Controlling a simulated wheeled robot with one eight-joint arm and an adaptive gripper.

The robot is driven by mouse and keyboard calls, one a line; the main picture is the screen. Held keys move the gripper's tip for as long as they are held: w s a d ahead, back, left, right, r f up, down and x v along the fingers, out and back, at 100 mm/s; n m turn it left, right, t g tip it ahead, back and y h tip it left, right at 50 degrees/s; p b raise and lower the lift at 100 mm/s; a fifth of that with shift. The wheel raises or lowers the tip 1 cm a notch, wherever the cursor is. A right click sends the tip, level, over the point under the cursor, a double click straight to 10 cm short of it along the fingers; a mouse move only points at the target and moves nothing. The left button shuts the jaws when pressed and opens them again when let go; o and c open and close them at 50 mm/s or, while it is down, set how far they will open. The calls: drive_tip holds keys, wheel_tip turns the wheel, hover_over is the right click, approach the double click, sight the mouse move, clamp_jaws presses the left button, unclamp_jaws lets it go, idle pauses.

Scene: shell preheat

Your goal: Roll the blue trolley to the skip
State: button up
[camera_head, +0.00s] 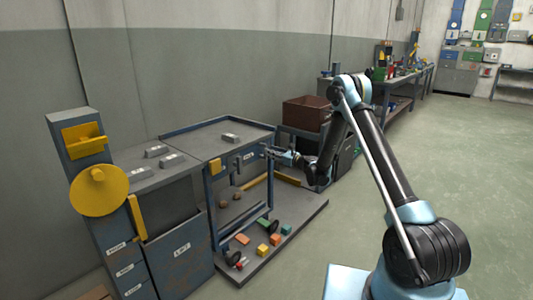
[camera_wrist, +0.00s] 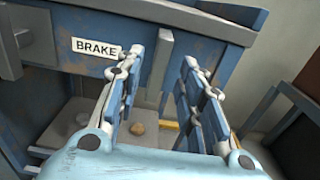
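The blue trolley (camera_head: 235,165) stands against the wall, with a grey rimmed top and blue legs. In the wrist view its blue front rail (camera_wrist: 72,24) fills the upper part and carries a white BRAKE label (camera_wrist: 95,48). A grey upright lever (camera_wrist: 160,62) is right of the label. My gripper (camera_head: 266,152) is in front of the trolley's front side. In the wrist view its fingers (camera_wrist: 162,66) are apart, with the lever between them; I cannot tell whether either touches it. A brown open bin (camera_head: 305,113) stands behind the trolley and may be the skip.
A low grey platform (camera_head: 300,208) under the trolley holds several coloured blocks (camera_head: 262,249). A cabinet (camera_head: 180,258) with a yellow disc (camera_head: 99,190) is at left. A workbench (camera_head: 400,82) lines the wall beyond. The green floor (camera_head: 480,180) at right is clear.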

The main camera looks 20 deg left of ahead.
sight(266, 159)
drive_tip(key=shift+x, duration=2.55)
drive_tip(key=shift+c, duration=0.2)
clamp_jaws()
